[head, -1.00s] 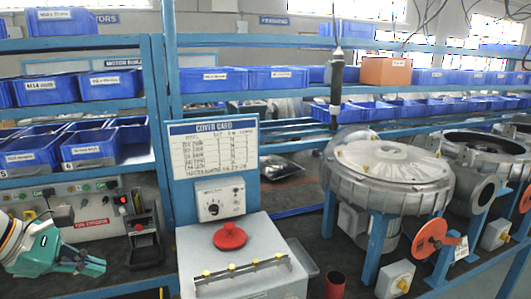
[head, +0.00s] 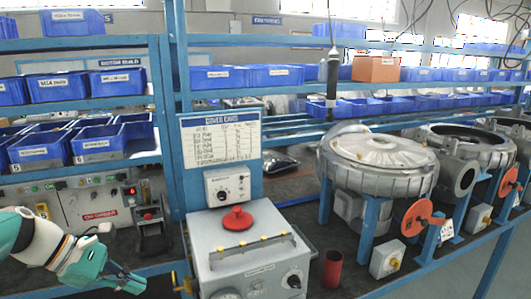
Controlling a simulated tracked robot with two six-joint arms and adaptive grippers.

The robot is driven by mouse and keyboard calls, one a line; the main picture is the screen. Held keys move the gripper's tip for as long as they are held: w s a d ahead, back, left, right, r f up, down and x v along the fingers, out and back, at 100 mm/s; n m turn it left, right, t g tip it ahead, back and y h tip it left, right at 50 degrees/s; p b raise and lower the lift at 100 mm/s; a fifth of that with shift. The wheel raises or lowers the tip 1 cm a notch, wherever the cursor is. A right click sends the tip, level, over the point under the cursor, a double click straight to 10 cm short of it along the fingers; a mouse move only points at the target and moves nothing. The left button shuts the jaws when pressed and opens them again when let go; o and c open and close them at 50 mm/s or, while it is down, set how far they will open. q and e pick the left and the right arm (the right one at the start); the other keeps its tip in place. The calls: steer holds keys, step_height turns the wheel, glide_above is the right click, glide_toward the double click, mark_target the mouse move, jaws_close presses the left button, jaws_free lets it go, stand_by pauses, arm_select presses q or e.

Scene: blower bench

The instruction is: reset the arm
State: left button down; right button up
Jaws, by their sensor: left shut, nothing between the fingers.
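My left gripper (head: 128,282) is at the lower left of the head view, at the end of my white and teal left arm. Its teal fingers are shut with nothing between them. It is in front of the grey control panel (head: 92,203) and left of the grey box with the red knob (head: 237,219), apart from both as far as I can see. My right gripper is not in view.
The round metal blower (head: 380,160) stands on blue legs at the right, with a second blower (head: 470,147) beyond it. A dark red cup (head: 333,268) stands right of the grey box. Blue bins (head: 98,142) fill the shelves. A black tool (head: 333,80) hangs above the bench.

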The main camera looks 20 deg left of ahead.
arm_select(q)
steer(key=w+d+f+m+g+h, duration=0.1)
steer(key=d+f+m+g, duration=0.25)
steer(key=d+f, duration=0.65)
steer(key=w+d+f+m+g+h, duration=0.15)
steer(key=d+f+g, duration=0.25)
steer(key=d+f, duration=0.65)
steer(key=s+d+f+m+g+y, duration=0.1)
steer(key=s+d+f+m, duration=0.3)
steer(key=f, duration=0.3)
steer(key=s+d+f+m+g+y, duration=0.1)
steer(key=s+d+f+m+y, duration=0.15)
steer(key=s+f, duration=0.35)
steer(key=s+d+f+m+g+y, duration=0.1)
steer(key=s+d+f+m, duration=0.1)
steer(key=s+f+m, duration=0.4)
steer(key=w+f+m+t, duration=0.3)
steer(key=w+m+t, duration=0.1)
steer(key=w+t, duration=0.1)
steer(key=shift+w+a+f, duration=0.15)
steer(key=shift+w+a, duration=0.05)
steer(key=shift+w, duration=0.7)
